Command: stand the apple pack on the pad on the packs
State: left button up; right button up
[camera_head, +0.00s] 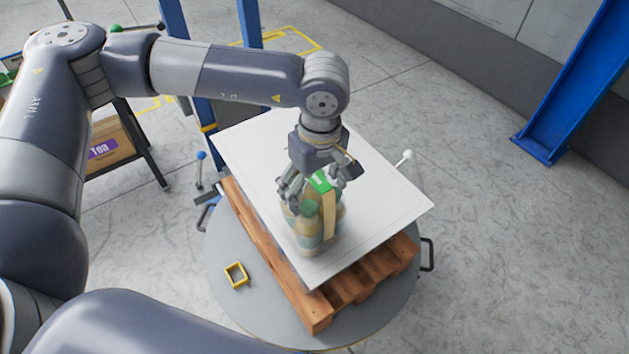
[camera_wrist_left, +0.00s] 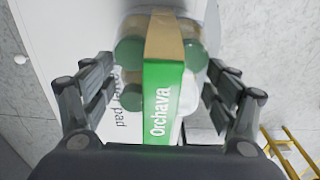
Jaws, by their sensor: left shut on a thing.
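The apple pack (camera_head: 315,225) is a cluster of bottles with green caps and a tan and green carrier strip. In the left wrist view the strip of the pack (camera_wrist_left: 163,95) reads "Orchava". My left gripper (camera_head: 318,188) points down and is shut on the pack, with fingers on both sides of it. The pack is upright over the near part of the white pad (camera_head: 375,185); I cannot tell whether its base touches the pad. The pad's printing shows in the left wrist view (camera_wrist_left: 119,108). No packs show under the pad. My right gripper is out of view.
The pad lies over a wooden pallet (camera_head: 262,240) on a round grey turntable (camera_head: 220,260). A small yellow frame (camera_head: 236,274) lies on the turntable. Blue posts (camera_head: 250,22) stand behind, and a rack at left holds a Tea carton (camera_head: 108,145). The pad's right part is clear.

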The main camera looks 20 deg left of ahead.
pick_arm(q)
jog(key=o, duration=1.5)
jog(key=shift+f, duration=0.2)
jog(key=shift+o, duration=0.9)
jog(key=shift+r, duration=0.15)
jog(key=r+b, duration=0.1)
jog(key=r, duration=0.3)
jog(key=r+b, duration=0.1)
jog(key=r, duration=0.3)
jog(key=r+b, duration=0.1)
jog(key=r, duration=0.2)
jog(key=shift+s+d+r, duration=0.2)
jog(key=shift+d+r, duration=0.2)
